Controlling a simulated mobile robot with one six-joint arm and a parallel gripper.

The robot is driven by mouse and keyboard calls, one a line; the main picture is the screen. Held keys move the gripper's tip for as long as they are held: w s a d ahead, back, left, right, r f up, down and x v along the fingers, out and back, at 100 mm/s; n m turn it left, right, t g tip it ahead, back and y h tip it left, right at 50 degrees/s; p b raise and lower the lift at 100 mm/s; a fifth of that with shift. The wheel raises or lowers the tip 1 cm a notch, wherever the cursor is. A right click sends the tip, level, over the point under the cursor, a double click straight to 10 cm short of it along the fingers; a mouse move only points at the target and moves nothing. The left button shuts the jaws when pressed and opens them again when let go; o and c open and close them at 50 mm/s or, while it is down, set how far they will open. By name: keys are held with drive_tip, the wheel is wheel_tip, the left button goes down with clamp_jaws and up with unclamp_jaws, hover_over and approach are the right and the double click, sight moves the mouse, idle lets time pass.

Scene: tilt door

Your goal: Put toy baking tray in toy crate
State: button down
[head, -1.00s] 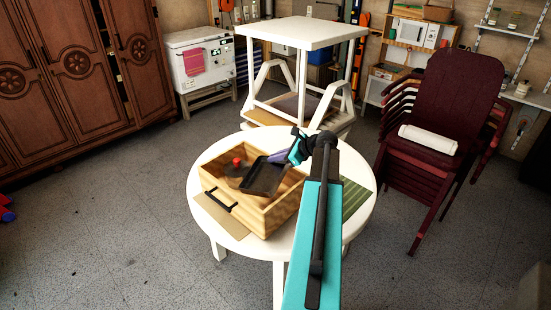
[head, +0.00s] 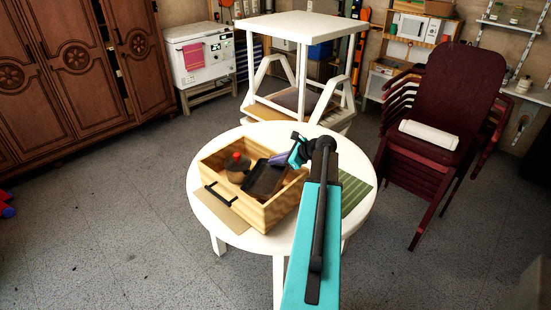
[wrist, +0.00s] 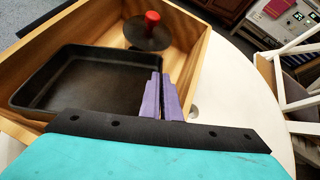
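The toy baking tray (head: 264,182) is a dark rectangular pan. In the head view it is tilted and lies within the opening of the wooden toy crate (head: 238,208), towards its right side. In the wrist view the tray (wrist: 90,82) shows its inside, with the crate's wall (wrist: 192,62) beyond. My gripper (head: 290,160) is at the tray's far right edge. Its purple fingers (wrist: 161,96) are close together on the tray's rim in the wrist view. Whether the tray touches the crate floor is hidden.
A dark round lid with a red knob (head: 237,160) is in the crate, left of the tray. The crate stands on a round white table (head: 222,140). A green striped mat (head: 354,194) lies right of the crate. Stacked dark red chairs (head: 450,110) stand at the right.

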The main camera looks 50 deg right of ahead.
sight(281, 166)
drive_tip(key=shift+f+b, duration=0.6)
drive_tip(key=shift+f, duration=1.3)
drive_tip(key=c, duration=1.9)
unclamp_jaws()
drive_tip(key=shift+s, duration=0.15)
drive_tip(key=b+v, duration=0.2)
drive_tip(key=v, duration=1.1)
drive_tip(key=shift+s+r, duration=0.2)
drive_tip(key=shift+s, duration=0.1)
